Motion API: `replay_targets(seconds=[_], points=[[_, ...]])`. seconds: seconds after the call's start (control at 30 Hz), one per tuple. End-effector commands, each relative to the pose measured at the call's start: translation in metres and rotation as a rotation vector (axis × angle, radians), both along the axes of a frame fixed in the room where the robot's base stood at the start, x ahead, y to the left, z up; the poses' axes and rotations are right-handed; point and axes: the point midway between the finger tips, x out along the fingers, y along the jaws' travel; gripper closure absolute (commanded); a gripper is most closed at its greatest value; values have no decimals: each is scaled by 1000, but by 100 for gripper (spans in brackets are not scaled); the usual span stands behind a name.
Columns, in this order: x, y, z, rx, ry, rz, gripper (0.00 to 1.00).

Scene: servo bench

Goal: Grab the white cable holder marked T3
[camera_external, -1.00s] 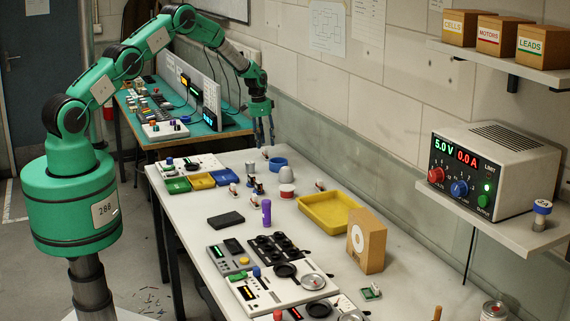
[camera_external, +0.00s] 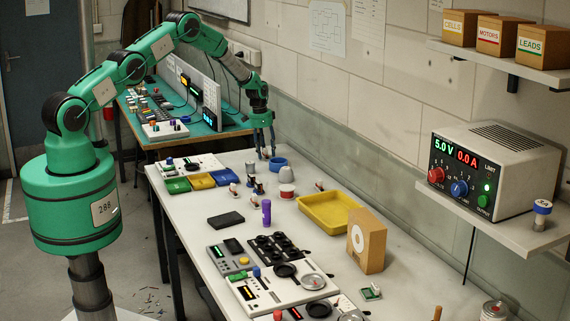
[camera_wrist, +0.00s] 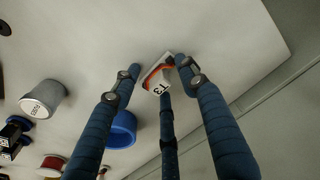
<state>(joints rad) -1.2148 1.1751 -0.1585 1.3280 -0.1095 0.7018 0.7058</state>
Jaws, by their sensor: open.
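The white cable holder marked T3 (camera_wrist: 159,85) lies on the bench top in the wrist view, with a red-orange band and dark edge near its upper end. My gripper (camera_wrist: 158,69) has its three dark blue fingers spread around the holder: one on its left, one on its right, and one at its lower side. The right fingertip is very close to the holder; I cannot tell if it touches. In the external view my gripper (camera_external: 264,155) is low at the bench's far end, and its fingers largely hide the holder.
A blue round dish (camera_external: 278,164) stands close beside my fingers; it also shows in the wrist view (camera_wrist: 122,131). A pale labelled cup (camera_wrist: 42,99) is further left. A yellow tray (camera_external: 329,211) and several small holders lie nearer. The wall runs along the bench's right side.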

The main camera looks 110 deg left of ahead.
Motion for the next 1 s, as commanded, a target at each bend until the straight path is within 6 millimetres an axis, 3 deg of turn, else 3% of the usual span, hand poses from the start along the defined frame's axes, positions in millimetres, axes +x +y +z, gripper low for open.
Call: replay_targets(seconds=[0.3,0.5,1.0], points=[[0,0,0,0,0,0,59],[0,0,0,0,0,0,99],[0,0,3,0,0,0,100]])
